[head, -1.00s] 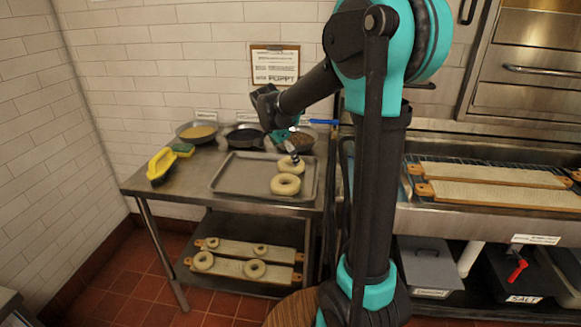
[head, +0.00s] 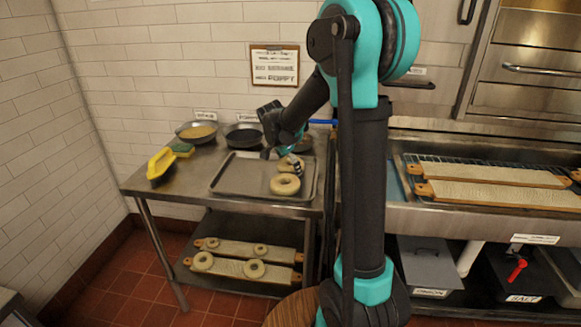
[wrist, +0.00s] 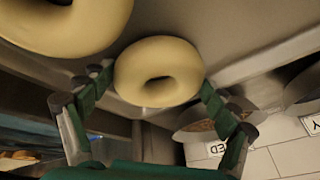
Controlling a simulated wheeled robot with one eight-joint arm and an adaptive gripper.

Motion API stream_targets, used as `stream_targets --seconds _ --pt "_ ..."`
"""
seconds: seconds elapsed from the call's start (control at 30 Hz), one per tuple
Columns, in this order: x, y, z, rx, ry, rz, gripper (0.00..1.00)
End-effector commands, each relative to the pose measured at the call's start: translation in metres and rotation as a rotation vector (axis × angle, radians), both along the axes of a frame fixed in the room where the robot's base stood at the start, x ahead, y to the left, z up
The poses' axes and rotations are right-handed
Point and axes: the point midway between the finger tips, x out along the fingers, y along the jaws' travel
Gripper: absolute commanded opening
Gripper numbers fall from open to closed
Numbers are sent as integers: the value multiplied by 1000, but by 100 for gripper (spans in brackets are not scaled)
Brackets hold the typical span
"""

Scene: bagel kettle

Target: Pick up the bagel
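Two pale, ring-shaped bagels lie on the metal tray (head: 235,178) on the steel table. The nearer bagel (head: 285,185) is in plain view; the farther bagel (head: 288,166) is partly hidden by my gripper (head: 280,155). In the wrist view, one bagel (wrist: 158,88) sits between the spread fingertips of my gripper (wrist: 155,85), with a finger on each side. The fingers look open, and I cannot tell whether they touch it. Another bagel (wrist: 65,22) shows at the upper left of the wrist view, clear of the fingers.
Bowls (head: 196,132) stand along the back of the table by the wall. The lower shelf holds boards (head: 230,268) with several bagels. The tray's left half is clear.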

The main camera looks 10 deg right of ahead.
Motion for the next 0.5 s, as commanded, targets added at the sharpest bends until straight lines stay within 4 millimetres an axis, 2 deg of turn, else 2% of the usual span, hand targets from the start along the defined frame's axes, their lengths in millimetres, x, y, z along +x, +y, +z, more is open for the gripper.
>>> stream_targets --seconds 0.03,0.2,0.5 --pt "0 0 0 0 0 0 75" --pt "0 0 0 0 0 0 56" --pt "0 0 2 0 0 0 56"
